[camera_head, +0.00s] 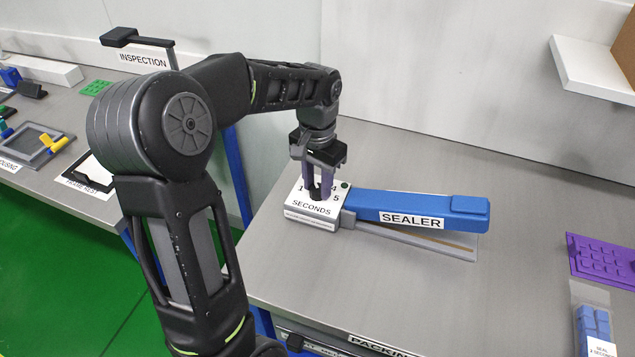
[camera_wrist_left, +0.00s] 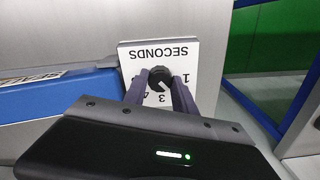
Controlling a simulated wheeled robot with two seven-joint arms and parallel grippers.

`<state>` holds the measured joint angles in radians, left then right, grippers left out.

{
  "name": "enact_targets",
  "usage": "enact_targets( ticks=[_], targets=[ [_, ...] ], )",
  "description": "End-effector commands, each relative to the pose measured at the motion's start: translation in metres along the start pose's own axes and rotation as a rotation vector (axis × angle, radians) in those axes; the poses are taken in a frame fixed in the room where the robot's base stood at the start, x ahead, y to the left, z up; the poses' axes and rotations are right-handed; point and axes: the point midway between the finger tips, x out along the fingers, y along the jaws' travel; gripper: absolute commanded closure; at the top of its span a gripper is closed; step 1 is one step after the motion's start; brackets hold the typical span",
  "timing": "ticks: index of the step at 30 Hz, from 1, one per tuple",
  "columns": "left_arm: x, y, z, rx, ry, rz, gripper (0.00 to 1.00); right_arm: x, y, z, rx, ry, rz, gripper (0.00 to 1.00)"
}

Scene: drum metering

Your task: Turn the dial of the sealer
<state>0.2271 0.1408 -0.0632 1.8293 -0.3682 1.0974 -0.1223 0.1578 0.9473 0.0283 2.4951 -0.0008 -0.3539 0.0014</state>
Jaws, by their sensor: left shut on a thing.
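The sealer (camera_head: 415,207) is a blue arm on a grey base, lying on the grey packing bench. At its left end is a white dial plate (camera_head: 306,208) marked SECONDS with numbers around it. My left gripper (camera_head: 318,190) points down over this plate, shut on the black dial (camera_wrist_left: 161,78). In the left wrist view the two fingers (camera_wrist_left: 160,90) sit on either side of the dial, and a pale pointer line shows on it. Part of the numbers is hidden by the fingers. My right gripper is not in view.
A white shelf (camera_head: 590,75) juts from the wall above. The inspection bench (camera_head: 90,115) is at the left. The bench behind the sealer is clear.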

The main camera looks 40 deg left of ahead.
Motion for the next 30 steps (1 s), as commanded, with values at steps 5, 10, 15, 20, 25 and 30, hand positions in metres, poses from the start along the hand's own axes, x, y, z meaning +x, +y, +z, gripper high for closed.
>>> enact_targets(
  ticks=[5, 10, 15, 20, 25, 30],
  targets=[
    [-0.0009, -0.0003, -0.0009, 0.010, 0.004, -0.001, 1.00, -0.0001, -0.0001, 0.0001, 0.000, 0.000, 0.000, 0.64],
    [-0.0010, -0.0004, -0.0010, 0.009, 0.004, -0.001, 1.00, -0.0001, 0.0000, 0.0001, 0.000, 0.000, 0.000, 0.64],
    [-0.0009, -0.0003, -0.0008, 0.008, 0.003, -0.001, 0.59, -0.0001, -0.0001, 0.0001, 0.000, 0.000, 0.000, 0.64],
    [-0.0005, -0.0002, -0.0005, 0.008, 0.002, 0.000, 0.46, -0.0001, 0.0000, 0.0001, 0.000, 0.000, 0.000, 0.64],
    [-0.0003, -0.0001, -0.0003, 0.008, 0.001, 0.000, 0.46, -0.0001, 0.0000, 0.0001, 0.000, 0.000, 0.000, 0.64],
    [-0.0041, -0.0001, -0.0005, 0.008, 0.002, 0.000, 0.46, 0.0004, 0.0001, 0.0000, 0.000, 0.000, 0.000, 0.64]
  ],
)
